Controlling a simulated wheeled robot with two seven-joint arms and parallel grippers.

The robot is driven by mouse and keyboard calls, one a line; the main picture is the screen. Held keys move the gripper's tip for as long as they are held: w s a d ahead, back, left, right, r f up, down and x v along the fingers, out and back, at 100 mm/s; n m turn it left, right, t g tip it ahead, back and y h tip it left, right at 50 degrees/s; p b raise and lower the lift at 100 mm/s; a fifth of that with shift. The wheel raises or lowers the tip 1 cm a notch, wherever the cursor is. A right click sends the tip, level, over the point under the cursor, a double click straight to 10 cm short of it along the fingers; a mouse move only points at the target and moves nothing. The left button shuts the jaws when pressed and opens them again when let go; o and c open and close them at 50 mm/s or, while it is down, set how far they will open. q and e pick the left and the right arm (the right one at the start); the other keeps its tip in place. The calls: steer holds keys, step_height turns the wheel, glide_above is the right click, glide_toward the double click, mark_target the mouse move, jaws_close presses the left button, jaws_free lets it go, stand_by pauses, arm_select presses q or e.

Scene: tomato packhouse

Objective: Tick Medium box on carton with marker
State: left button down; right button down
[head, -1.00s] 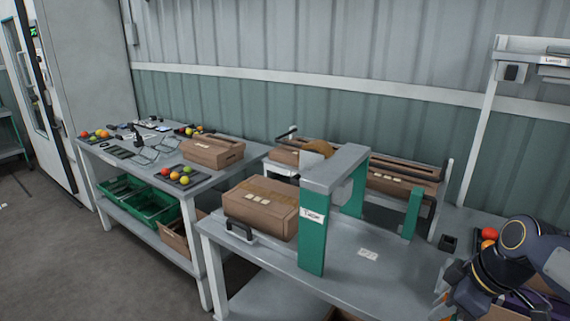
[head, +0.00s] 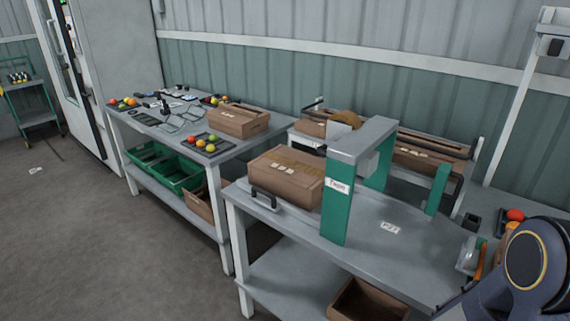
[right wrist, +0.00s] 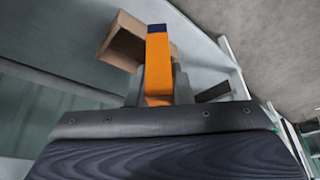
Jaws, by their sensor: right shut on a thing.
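In the right wrist view my right gripper (right wrist: 158,88) is shut on an upright orange marker (right wrist: 157,65) with a dark blue end. In the head view only a link of my right arm shows at the lower right; I cannot make out the gripper there. A closed brown carton (head: 290,188) with small pale labels on top sits on the near grey table, left of a green and grey tape arch (head: 337,205). Another carton (head: 238,124) is on the far-left table. I cannot read any tick boxes. My left gripper is not in view.
A black-handled tool (head: 265,200) lies at the near table's left edge. An open box (head: 368,302) is on the lower shelf. Tomatoes (head: 515,215) and a small dark holder (head: 472,221) are at the right. The tabletop right of the arch is mostly clear.

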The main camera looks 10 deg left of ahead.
step_height(320, 180, down, 10)
steer(key=a+m+h, duration=0.1)
steer(key=m, duration=0.1)
steer(key=shift+s+a+m, duration=0.15)
steer(key=shift+s+m, duration=0.1)
steer(key=shift+m, duration=0.05)
